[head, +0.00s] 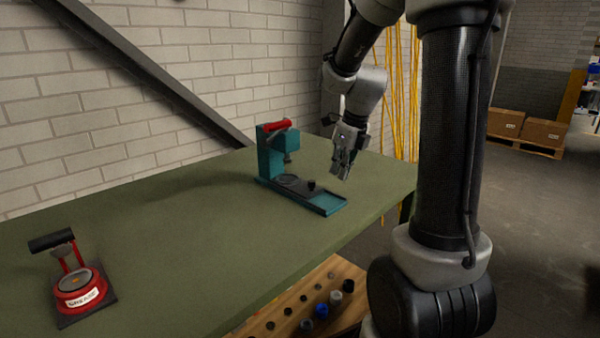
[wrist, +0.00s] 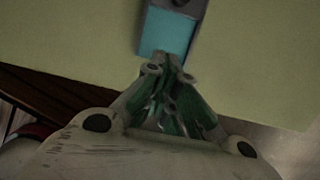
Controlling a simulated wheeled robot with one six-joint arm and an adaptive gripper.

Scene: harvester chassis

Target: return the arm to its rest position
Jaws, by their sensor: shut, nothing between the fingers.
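My arm (head: 455,130) rises at the right of the head view and reaches over the table. My gripper (head: 343,165) hangs fingers down above the table's right end, shut and empty. In the wrist view the gripper (wrist: 172,72) has its fingertips together. They point toward the end of a teal base plate. In the head view the gripper is just to the right of the teal press (head: 268,155) and apart from its upright. I cannot tell exactly how high the fingertips are above the press's base plate (head: 322,203).
The green table (head: 190,240) is mostly bare in its middle. A red device with a black handle (head: 80,285) stands at the front left. A wooden board with several knobs (head: 310,305) lies below the table's edge. Yellow hanging strands (head: 403,100) are behind my arm. Boxes (head: 525,128) sit on a pallet far right.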

